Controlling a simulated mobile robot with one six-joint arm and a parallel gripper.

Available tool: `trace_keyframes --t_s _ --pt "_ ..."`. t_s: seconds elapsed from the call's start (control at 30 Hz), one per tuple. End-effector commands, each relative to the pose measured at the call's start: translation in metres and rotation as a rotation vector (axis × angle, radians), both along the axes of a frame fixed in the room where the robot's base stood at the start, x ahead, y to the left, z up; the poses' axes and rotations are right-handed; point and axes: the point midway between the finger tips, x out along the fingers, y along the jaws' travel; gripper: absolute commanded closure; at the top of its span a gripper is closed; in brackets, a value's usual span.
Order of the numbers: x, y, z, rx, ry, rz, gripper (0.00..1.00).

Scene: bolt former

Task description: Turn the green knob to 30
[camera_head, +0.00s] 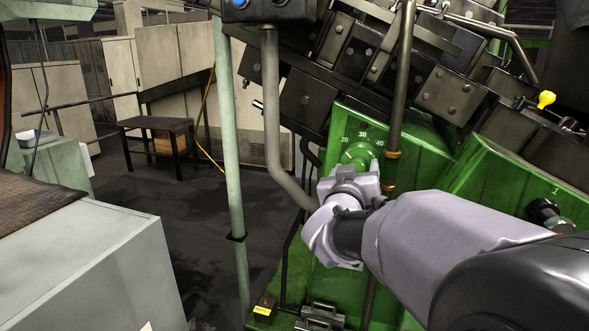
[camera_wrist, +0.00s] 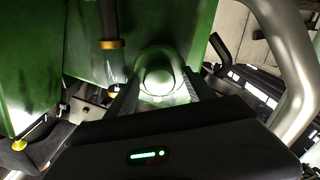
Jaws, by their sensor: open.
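The green knob (camera_head: 357,152) sits on the green machine face under a dial marked 20, 30 and 40 (camera_head: 364,135). Its lower part is hidden behind my gripper (camera_head: 352,172) in the head view. In the wrist view the round end of the knob (camera_wrist: 158,76) lies between the two fingers of my gripper (camera_wrist: 161,84). The fingers are open, one on each side of the knob; I cannot tell whether they touch it. I cannot make out which number the knob points to.
A dark vertical pipe with a brass fitting (camera_head: 391,155) runs close to the right of the knob. A grey bent pipe (camera_head: 272,120) and a pale green post (camera_head: 231,160) stand to the left. A yellow-tipped lever (camera_head: 546,99) sticks out at right. Open floor (camera_head: 195,225) lies left of the machine.

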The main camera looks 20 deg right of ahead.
Motion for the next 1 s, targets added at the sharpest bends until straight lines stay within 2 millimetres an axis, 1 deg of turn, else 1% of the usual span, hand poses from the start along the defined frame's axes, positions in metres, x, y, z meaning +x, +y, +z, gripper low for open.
trace_keyframes --t_s 0.03,0.07,0.1,0.27,0.3,0.37,0.67,1.0 --pt "-0.0001 0.0001 0.0001 0.000 0.000 0.000 0.38" --pt "-0.0002 0.0001 0.0001 0.000 0.000 0.000 0.42" --pt "-0.0002 0.0002 0.0002 0.000 0.000 0.000 0.50" --pt "-0.0003 0.0002 0.0001 0.000 0.000 0.000 0.81" --pt "-0.0003 0.0002 0.0001 0.000 0.000 0.000 0.89" --pt "-0.0004 0.0003 0.0001 0.000 0.000 0.000 1.00" --pt "-0.0005 0.0002 -0.0008 0.040 -0.030 0.000 1.00" --pt "-0.0011 -0.0008 -0.0028 0.245 -0.168 -0.001 1.00"
